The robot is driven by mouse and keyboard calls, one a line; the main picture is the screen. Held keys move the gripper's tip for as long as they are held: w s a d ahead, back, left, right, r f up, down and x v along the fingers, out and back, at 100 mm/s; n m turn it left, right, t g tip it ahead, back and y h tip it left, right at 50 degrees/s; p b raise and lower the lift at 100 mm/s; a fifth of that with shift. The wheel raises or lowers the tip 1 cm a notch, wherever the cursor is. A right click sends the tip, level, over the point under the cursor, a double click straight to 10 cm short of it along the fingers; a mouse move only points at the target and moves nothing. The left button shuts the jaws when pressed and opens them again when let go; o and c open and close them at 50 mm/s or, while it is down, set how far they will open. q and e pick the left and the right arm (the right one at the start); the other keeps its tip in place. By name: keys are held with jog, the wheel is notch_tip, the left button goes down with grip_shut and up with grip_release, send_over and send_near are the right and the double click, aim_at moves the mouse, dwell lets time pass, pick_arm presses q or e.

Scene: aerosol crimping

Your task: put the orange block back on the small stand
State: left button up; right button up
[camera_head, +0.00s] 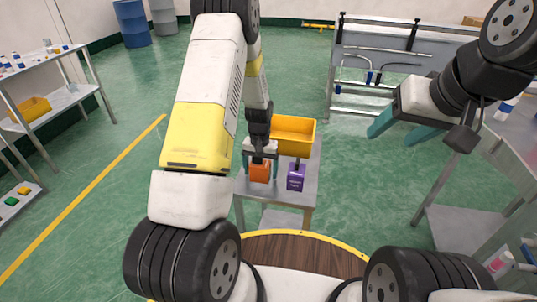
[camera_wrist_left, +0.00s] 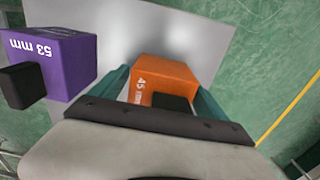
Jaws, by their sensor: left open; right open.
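The orange block (camera_head: 260,172) is on the small grey stand (camera_head: 283,190) in the head view. In the left wrist view the orange block (camera_wrist_left: 165,80) is marked 45 mm and lies between the two teal fingers. My left gripper (camera_head: 260,158) is open around the block, with a finger on either side; whether they touch it I cannot tell. The bare stand top (camera_wrist_left: 205,35) shows behind the block in the wrist view. My right gripper (camera_head: 395,130) is open and empty, raised at the right, away from the stand.
A purple block (camera_head: 296,178) marked 53 mm (camera_wrist_left: 62,62) stands beside the orange block. A yellow bin (camera_head: 293,135) is at the back of the stand. A shelf rack (camera_head: 50,98) is at the left, and a workbench (camera_head: 465,222) at the right. Open green floor lies between.

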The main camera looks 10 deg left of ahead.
pick_arm(q)
notch_tip(320, 180, up, 12)
jog(key=shift+r, duration=0.2)
notch_tip(320, 180, up, 8)
jog(key=t, duration=0.1)
send_over(260, 168)
jog(key=s+d+r+t+h, duration=0.1)
jog(key=s+r+t+h, duration=0.15)
jog(key=s+r, duration=1.2)
jog(key=s+r+t, duration=0.2)
jog(key=s, duration=0.5)
jog(key=shift+s+d+r+t, duration=0.2)
jog(key=shift+s+d+t, duration=0.1)
jog(key=shift+d+t, duration=0.1)
